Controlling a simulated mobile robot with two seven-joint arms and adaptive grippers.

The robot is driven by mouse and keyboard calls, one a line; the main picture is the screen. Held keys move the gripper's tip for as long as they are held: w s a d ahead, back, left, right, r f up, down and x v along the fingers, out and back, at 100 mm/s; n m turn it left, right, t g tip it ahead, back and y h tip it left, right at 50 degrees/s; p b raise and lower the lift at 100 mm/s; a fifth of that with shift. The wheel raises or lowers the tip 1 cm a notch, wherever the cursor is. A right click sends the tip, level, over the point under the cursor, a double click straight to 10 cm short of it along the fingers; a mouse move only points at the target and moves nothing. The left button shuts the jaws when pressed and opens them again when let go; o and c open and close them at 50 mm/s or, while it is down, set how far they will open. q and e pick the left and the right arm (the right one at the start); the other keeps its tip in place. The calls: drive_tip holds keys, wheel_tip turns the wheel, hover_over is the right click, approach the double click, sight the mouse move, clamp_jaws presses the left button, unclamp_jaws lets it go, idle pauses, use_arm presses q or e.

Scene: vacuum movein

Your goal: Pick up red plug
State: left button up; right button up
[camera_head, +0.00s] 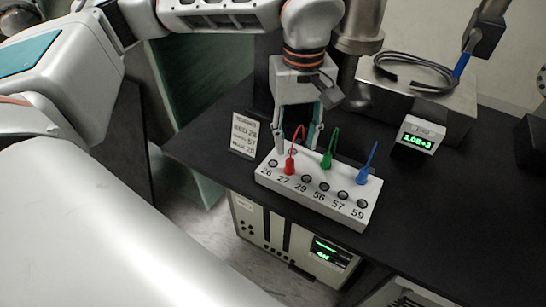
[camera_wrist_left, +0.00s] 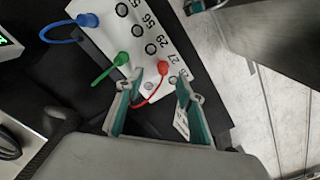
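The red plug (camera_head: 290,166) stands in the white socket box (camera_head: 318,198) near the label 27. Its thin red cable curves up from it. In the left wrist view the red plug (camera_wrist_left: 163,68) shows between the ends of my gripper's two fingers. My left gripper (camera_head: 297,146) points down from above, with its fingers apart on either side of the red plug and its cable. The left gripper (camera_wrist_left: 160,80) is open and not closed on the plug. Whether a finger touches the box I cannot tell. My right gripper is not in view.
A green plug (camera_head: 327,161) and a blue plug (camera_head: 364,177) stand in the same box to the right. A small label card (camera_head: 244,134) stands left of it. A display unit (camera_head: 417,139) and coiled cable (camera_head: 413,72) are further right. The black table (camera_head: 450,200) is clear on the right.

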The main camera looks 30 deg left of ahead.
sight(290, 160)
use_arm(q)
drive_tip(key=shift+a+f, duration=0.1)
drive_tip(key=shift+a, duration=0.35)
wheel_tip(290, 160, down, 2)
drive_tip(key=shift+d+f, duration=0.1)
drive_tip(key=shift+f, duration=2.7)
clamp_jaws()
